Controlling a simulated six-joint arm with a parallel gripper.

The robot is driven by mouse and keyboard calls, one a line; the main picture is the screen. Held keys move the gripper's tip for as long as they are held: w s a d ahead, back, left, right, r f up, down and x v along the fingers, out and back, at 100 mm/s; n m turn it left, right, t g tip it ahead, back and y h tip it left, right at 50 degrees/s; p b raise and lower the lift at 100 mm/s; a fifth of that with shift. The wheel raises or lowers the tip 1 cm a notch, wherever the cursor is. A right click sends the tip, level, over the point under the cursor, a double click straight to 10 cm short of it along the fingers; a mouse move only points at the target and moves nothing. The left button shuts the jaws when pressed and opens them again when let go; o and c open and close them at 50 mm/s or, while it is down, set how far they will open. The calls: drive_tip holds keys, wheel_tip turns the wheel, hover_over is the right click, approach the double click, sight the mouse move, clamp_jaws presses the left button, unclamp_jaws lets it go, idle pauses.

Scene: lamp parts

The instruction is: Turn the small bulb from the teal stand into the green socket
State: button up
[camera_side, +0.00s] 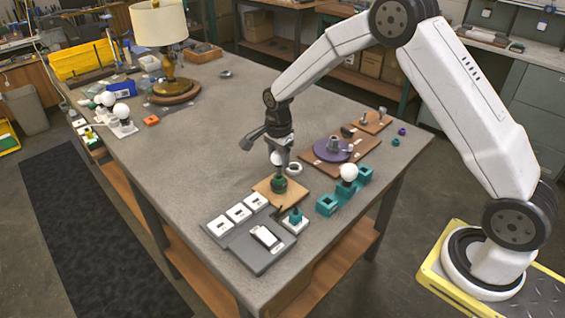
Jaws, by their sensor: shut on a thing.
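My gripper (277,148) points down over the front part of the table. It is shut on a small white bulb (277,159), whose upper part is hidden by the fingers. Right below the bulb, the green socket (278,185) sits on a square wooden board (265,193). The bulb's lower end is close over the socket; I cannot tell whether it touches or is seated. The teal stand (327,205) is to the right of the board and has another white bulb (349,172) upright on it, with open square holders on either side.
A grey panel with white switches (268,238) and a white block with a teal part (295,217) lie in front. A white ring (294,168) and a purple disc (333,150) on a board are behind. A lamp (158,25) stands far left. The table's middle left is clear.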

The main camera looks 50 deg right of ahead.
sight(279, 174)
drive_tip(key=shift+f, duration=0.1)
idle(0.6)
drive_tip(key=shift+f, duration=1.1)
drive_tip(key=shift+f, duration=0.65)
idle(1.7)
drive_tip(key=shift+o, duration=1.2)
drive_tip(key=shift+c, duration=1.2)
drive_tip(key=shift+f, duration=0.2)
